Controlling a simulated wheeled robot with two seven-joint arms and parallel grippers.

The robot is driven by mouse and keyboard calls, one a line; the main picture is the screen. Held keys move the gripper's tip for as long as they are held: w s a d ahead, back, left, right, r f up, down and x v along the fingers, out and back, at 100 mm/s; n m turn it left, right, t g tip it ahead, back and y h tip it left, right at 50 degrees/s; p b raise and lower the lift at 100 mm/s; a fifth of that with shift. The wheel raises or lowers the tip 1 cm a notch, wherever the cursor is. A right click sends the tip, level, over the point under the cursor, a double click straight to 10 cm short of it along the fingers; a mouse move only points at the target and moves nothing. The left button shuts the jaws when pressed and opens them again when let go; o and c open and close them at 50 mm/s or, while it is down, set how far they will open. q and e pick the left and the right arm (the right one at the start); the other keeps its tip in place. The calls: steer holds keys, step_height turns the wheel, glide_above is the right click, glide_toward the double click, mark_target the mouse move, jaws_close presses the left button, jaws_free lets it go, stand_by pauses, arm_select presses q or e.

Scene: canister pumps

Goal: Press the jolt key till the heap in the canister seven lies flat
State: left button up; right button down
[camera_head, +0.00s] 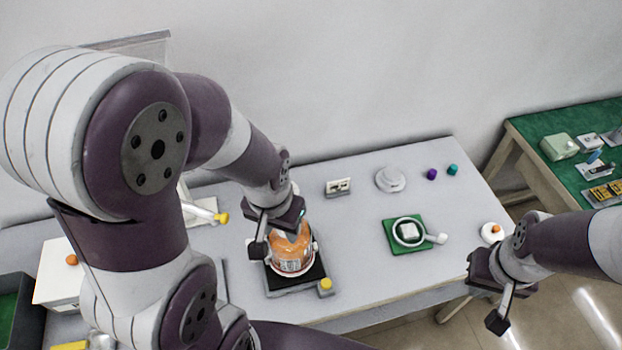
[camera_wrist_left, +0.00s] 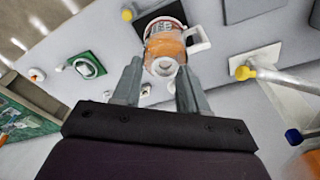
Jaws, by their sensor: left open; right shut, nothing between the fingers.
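A canister (camera_head: 291,259) with orange contents and a pale band near its base stands on a black plate (camera_head: 276,284). Its label (camera_wrist_left: 162,27) and white handle (camera_wrist_left: 197,40) show in the left wrist view; I cannot read the number. The top of the heap is partly hidden by my gripper in the head view. A yellow key (camera_head: 325,285) sits at the plate's front right corner, also in the left wrist view (camera_wrist_left: 128,14). My left gripper (camera_head: 279,232) is open over the canister, fingers spread and empty. My right gripper (camera_head: 497,321) is shut and empty, right of the table's front.
A green pad (camera_head: 393,243) with a white ringed piece lies to the right. A round white piece (camera_head: 390,179), a small socket box (camera_head: 338,187) and purple and teal knobs (camera_head: 432,174) stand behind. A yellow-tipped white lever (camera_head: 220,217) is at left. The table's front middle is clear.

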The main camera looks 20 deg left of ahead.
arm_select(q)
steer(key=shift+s+d+r, duration=0.1)
steer(key=shift+s+d, duration=0.05)
steer(key=shift+s, duration=0.1)
steer(key=shift+w, duration=0.1)
jaws_close()
stand_by(1.6)
